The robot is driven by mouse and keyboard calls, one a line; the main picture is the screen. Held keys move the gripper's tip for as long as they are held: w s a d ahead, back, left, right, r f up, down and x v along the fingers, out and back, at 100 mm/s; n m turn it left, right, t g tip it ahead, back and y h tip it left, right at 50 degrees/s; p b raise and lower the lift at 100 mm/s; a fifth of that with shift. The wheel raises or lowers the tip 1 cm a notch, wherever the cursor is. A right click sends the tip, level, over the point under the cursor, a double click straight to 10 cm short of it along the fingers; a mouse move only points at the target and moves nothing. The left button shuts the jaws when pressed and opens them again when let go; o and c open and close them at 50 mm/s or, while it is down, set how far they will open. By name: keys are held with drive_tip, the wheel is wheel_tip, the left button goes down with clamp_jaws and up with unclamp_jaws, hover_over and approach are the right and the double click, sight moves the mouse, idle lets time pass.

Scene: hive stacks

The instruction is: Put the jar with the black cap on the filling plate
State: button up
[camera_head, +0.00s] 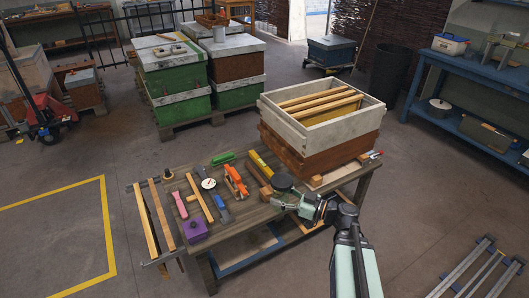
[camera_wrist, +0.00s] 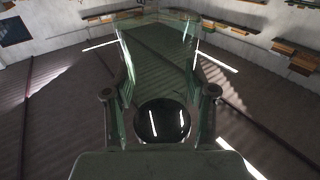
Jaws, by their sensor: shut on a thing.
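My gripper (camera_wrist: 160,98) is shut on a see-through, green-tinted jar (camera_wrist: 160,22), which stands between its two fingers in the wrist view. A glossy black disc, seemingly the black cap (camera_wrist: 162,121), shows at the near end of the jar. The jar body is hard to make out there. I cannot pick out the filling plate with certainty in either view.
A white-and-brown hive box (camera_head: 318,150) with an open top stands close behind my gripper. Tools, a round dial (camera_head: 208,183) and a purple block (camera_head: 194,230) lie to the left on the table (camera_head: 235,235). A blue bench (camera_head: 480,75) is far right.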

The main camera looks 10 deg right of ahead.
drive_tip(key=w+d+f+t+b, duration=0.1)
drive_tip(key=w+d+f+b, duration=0.2)
drive_tip(key=w+f+b, duration=0.45)
drive_tip(key=w+d+f+b, duration=0.4)
drive_tip(key=w+f+b, duration=0.2)
drive_tip(key=w+f, duration=0.2)
drive_tip(key=m+t+h+b, duration=0.2)
drive_tip(key=h+b, duration=0.1)
drive_tip(key=b, duration=0.1)
hover_over(291, 195)
wheel_tip(291, 195, down, 6)
drive_tip(key=r, duration=0.1)
drive_tip(key=shift+m, duration=0.3)
drive_tip(key=shift+w+f+b, duration=0.15)
drive_tip(key=shift+f+b, duration=0.15)
drive_tip(key=shift+f, duration=2.35)
drive_tip(key=shift+f, duration=0.15)
drive_tip(key=o, duration=1.1)
